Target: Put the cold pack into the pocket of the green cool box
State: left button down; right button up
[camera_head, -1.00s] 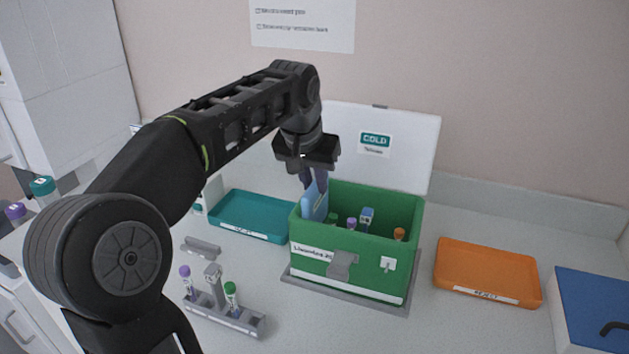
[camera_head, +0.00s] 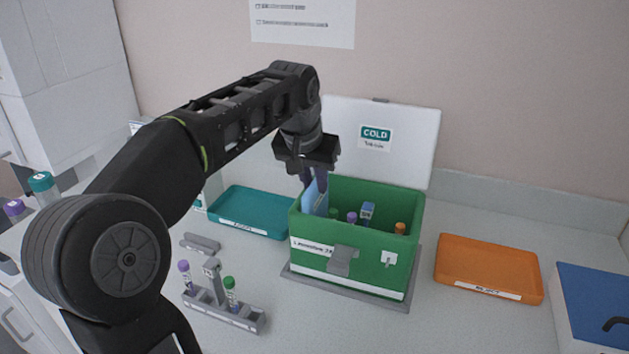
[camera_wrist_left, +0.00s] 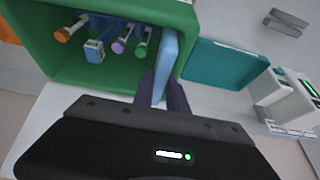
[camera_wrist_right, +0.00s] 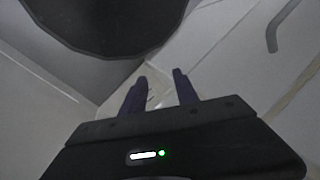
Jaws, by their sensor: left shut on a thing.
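The green cool box (camera_head: 345,256) stands open on the bench, its white lid raised behind it. The light blue cold pack (camera_head: 310,199) is upright at the box's left end, its lower part inside the box. My left gripper (camera_head: 315,183) is shut on the cold pack's upper part. In the left wrist view the cold pack (camera_wrist_left: 168,60) lies between the fingers (camera_wrist_left: 163,90), along the end wall of the box (camera_wrist_left: 60,75). Whether its lower edge is in the pocket is hidden. My right gripper (camera_wrist_right: 160,90) shows open and empty in the right wrist view, away from the box.
Several capped tubes and a small blue-topped item (camera_head: 367,211) stand inside the box. A teal tray (camera_head: 250,228) lies behind left, an orange tray (camera_head: 488,268) to the right, and a blue-topped box (camera_head: 597,290) beyond. A grey tube rack (camera_head: 225,312) stands in front left.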

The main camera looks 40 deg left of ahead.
pick_arm(q)
jog(key=shift+s+d+f, duration=0.1)
jog(key=shift+f, duration=0.3)
jog(key=c, duration=1.3)
grip_release()
jog(key=shift+f, duration=0.1)
jog(key=shift+o, duration=0.2)
jog(key=shift+s+f, duration=0.1)
jog(key=v, duration=0.8)
jog(key=shift+w+d+r, duration=0.1)
jog(key=shift+w+r, duration=0.2)
jog(key=shift+r, duration=0.15)
